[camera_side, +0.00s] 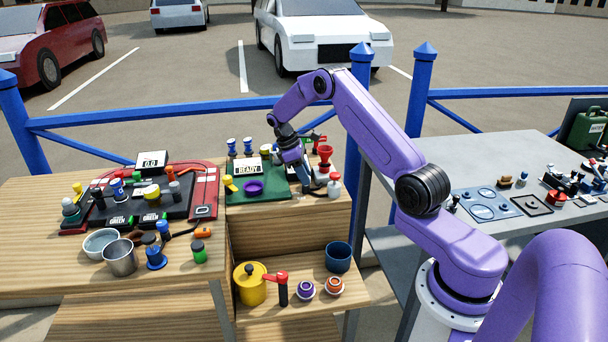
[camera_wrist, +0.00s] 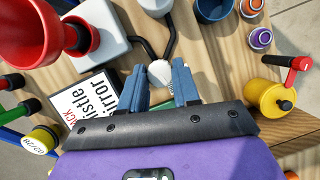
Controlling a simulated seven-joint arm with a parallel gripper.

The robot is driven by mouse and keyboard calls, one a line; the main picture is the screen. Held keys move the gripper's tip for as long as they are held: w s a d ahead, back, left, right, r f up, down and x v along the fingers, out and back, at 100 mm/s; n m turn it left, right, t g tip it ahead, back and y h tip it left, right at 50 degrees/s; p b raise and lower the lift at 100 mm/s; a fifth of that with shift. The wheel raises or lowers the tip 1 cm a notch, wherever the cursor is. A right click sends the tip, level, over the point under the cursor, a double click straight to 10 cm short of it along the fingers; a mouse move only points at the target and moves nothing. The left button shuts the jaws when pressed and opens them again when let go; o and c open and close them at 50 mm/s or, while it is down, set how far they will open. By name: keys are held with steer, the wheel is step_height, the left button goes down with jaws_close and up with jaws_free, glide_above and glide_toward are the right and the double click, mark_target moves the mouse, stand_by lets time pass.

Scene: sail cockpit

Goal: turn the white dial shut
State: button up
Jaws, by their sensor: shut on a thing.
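The white dial (camera_wrist: 160,73) shows in the wrist view as a small round white knob between the two blue fingers. My gripper (camera_wrist: 160,84) is closed on it, one finger on each side, and the fingers hide part of its edge. In the side view my gripper (camera_side: 304,184) points down at the right end of the upper wooden bench. The dial cannot be made out there behind the fingers. How far the dial is turned cannot be told.
A red funnel (camera_side: 325,153) and a white bottle with a red top (camera_side: 335,186) stand close right of my gripper. A green mat (camera_side: 270,195) with a purple ring (camera_side: 253,188) lies to its left. A yellow pot (camera_side: 249,285) and a blue cup (camera_side: 338,257) stand on the lower shelf.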

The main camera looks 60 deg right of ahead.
steer(key=shift+d+m+y, duration=0.1)
steer(key=shift+m+y, duration=0.4)
steer(key=shift+m, duration=1.1)
steer(key=o, duration=1)
steer(key=shift+o, duration=0.2)
steer(key=shift+g, duration=0.3)
steer(key=v, duration=1.2)
